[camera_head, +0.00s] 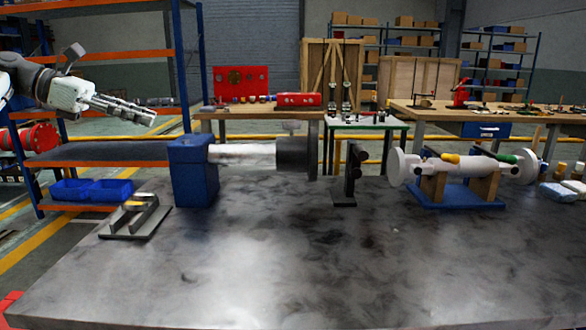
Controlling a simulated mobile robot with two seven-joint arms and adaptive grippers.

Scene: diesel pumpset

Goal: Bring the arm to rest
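My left arm comes in from the upper left, and its gripper (150,116) hangs in the air above the back left of the workbench, pointing right and slightly down. Its fingers look narrow and lie nearly in line from this side, so I cannot tell whether they are open or shut. I see nothing held at the fingertips. The gripper is clear of the blue block (193,172) that carries a light shaft (243,152) with a dark cylinder (296,156). My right arm and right gripper are not in view.
The grey workbench (300,270) is bare in front. On it stand a metal bracket stand (135,218), a black upright (350,175) and a flanged white pipe assembly on a blue base (455,195). An orange and blue shelf (110,152) stands behind my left arm.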

